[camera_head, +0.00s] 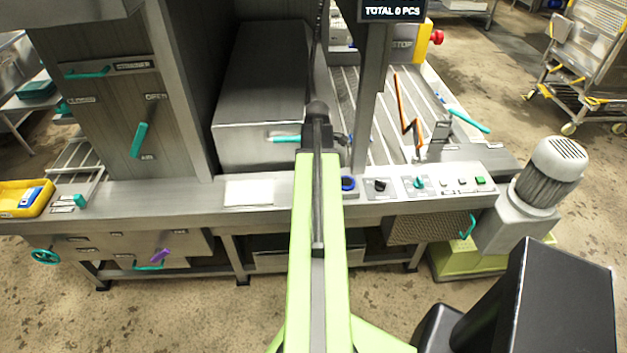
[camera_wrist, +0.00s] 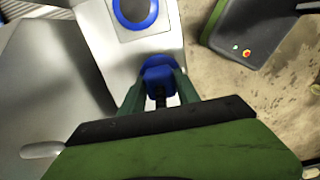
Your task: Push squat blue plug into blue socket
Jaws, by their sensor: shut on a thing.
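The blue socket (camera_head: 348,183) is a blue ring on the grey front panel, just right of my arm in the head view. In the wrist view the blue socket (camera_wrist: 134,13) shows at the top, a ring around a grey centre, partly cut off by the frame edge. The squat blue plug (camera_wrist: 158,76) is between the fingers of my gripper (camera_wrist: 157,88), which is shut on it. The plug is apart from the socket, below it in the wrist picture. In the head view my arm hides the gripper and the plug.
A black knob (camera_head: 379,186), a teal switch (camera_head: 419,183) and a green button (camera_head: 480,180) sit right of the socket on the panel. A metal post (camera_head: 369,110) rises behind it. A yellow tray (camera_head: 24,198) stands far left. A motor (camera_head: 548,175) stands right.

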